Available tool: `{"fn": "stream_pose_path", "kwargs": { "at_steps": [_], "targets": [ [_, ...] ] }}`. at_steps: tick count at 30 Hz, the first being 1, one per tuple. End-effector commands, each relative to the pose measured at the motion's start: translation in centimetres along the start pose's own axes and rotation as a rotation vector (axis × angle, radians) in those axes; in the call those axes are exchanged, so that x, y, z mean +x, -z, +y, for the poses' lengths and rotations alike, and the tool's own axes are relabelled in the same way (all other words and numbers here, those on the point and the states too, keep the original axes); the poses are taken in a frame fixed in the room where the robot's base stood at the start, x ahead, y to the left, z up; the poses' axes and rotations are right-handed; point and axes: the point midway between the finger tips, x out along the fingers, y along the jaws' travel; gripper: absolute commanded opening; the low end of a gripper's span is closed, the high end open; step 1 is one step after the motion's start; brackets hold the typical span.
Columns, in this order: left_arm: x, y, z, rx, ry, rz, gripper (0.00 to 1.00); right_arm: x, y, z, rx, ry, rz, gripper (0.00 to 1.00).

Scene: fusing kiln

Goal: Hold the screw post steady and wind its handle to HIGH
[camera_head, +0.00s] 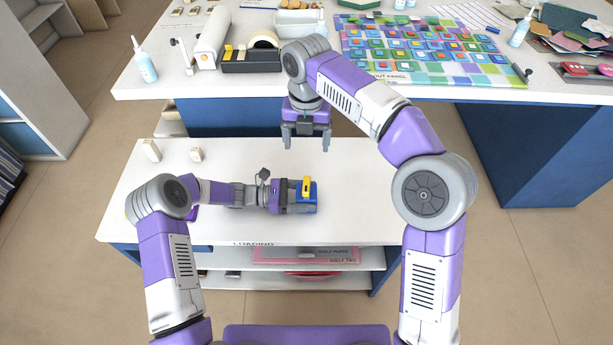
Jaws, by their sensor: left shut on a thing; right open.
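The screw post is a blue block (308,207) with a yellow handle (307,186) on its upper side. Any HIGH marking is too small to read.
Small white blocks (196,155) stand at the bench's back left. Behind is a higher table (330,94) with a tape dispenser (255,58), bottles and a colourful tile panel (430,52). The bench is clear right of the post.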

Motion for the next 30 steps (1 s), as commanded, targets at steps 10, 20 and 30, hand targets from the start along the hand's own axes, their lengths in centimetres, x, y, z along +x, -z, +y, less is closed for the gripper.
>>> {"fn": "stream_pose_path", "kwargs": {
  "at_steps": [10,20,30],
  "targets": [
    [0.0,0.0,0.0,0.0,0.0,0.0,0.97,0.0,0.0,0.0,0.0,0.0,0.0,0.81],
    [-0.3,0.0,0.0,0.0,-0.001,0.0,0.98,0.1,0.0,0.0,0.001,0.0,0.0,0.81],
    [-6.1,0.0,0.1,0.001,-0.004,0.001,0.98,0.0,0.0,0.0,0.001,0.0,0.0,0.81]
  ]
}}
